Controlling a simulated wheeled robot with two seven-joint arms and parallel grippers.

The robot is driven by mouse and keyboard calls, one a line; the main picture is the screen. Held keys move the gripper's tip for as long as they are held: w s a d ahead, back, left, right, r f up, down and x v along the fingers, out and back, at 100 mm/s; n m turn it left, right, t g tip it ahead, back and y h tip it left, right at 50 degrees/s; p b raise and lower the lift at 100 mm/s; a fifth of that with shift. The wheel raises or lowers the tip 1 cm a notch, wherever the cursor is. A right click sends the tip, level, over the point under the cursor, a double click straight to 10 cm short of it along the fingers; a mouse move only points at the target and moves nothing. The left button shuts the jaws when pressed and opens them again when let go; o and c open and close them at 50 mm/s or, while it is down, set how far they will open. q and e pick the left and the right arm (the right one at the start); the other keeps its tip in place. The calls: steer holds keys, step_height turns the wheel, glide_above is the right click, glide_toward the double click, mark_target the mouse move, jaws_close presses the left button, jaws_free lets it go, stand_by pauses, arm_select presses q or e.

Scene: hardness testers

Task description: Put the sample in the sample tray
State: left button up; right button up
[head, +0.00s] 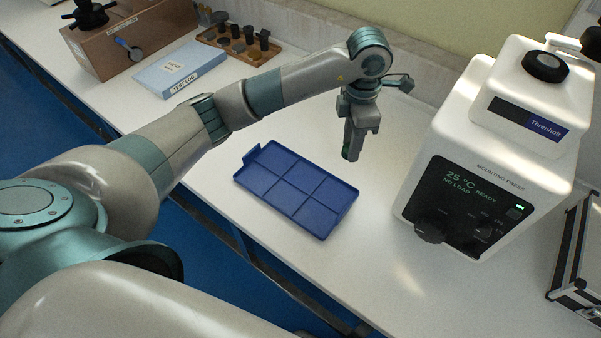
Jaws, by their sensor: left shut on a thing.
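The blue sample tray (297,190) lies on the white bench in the middle of the head view. It has several shallow compartments, and all of them look empty. My left gripper (351,153) points down just beyond the tray's far right edge, above the bench. It is shut on a small dark greenish piece at its fingertips, which looks like the sample; the fingers hide most of it. My right gripper is not in view.
A white mounting press (495,150) stands right of my left gripper. A blue test log binder (180,68), a wooden rack (238,44) with dark pieces and a brown box (130,38) sit at the back left.

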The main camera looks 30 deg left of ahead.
arm_select(q)
steer(key=s+a+f+p, duration=0.1)
steer(key=a+f, duration=0.1)
steer(key=a, duration=0.1)
steer(key=s+a+f+p, duration=0.1)
steer(key=a+f, duration=0.1)
steer(key=a, duration=0.1)
steer(key=s+a+f+p, duration=0.2)
steer(key=a, duration=0.1)
steer(key=shift+a, duration=0.25)
steer(key=shift+s+a+f, duration=0.1)
steer(key=shift+a+f, duration=0.15)
steer(key=shift+a, duration=0.05)
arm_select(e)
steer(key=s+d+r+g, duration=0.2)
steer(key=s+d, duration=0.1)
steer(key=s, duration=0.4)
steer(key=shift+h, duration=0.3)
arm_select(q)
steer(key=shift+f, duration=0.1)
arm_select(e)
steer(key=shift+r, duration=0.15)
